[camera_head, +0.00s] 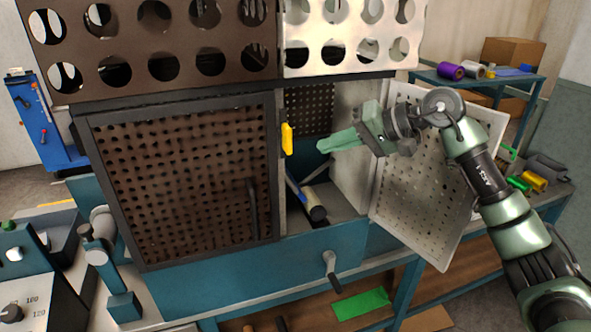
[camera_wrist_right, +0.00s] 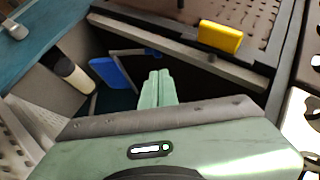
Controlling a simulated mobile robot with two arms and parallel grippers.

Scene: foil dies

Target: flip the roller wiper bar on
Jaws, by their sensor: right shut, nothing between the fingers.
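My right gripper (camera_head: 322,147) is shut and empty, in front of the opening beside the open white perforated door (camera_head: 425,190). Its closed fingers (camera_wrist_right: 158,88) point into the compartment in the wrist view. Inside, low down, are a blue tab (camera_wrist_right: 110,74) on a thin grey bar and a dark, cream-ended cylinder (camera_wrist_right: 73,75). The blue part (camera_head: 293,188) and the cylinder (camera_head: 315,208) also show in the head view. I cannot tell for certain which part is the roller wiper bar. The fingers appear apart from these parts. My left gripper is out of view.
A yellow handle (camera_head: 287,138) stands out at the post left of the opening, close to my fingers. The brown perforated door (camera_head: 185,180) is closed. A grey crank handle (camera_head: 330,270) hangs on the teal front panel below.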

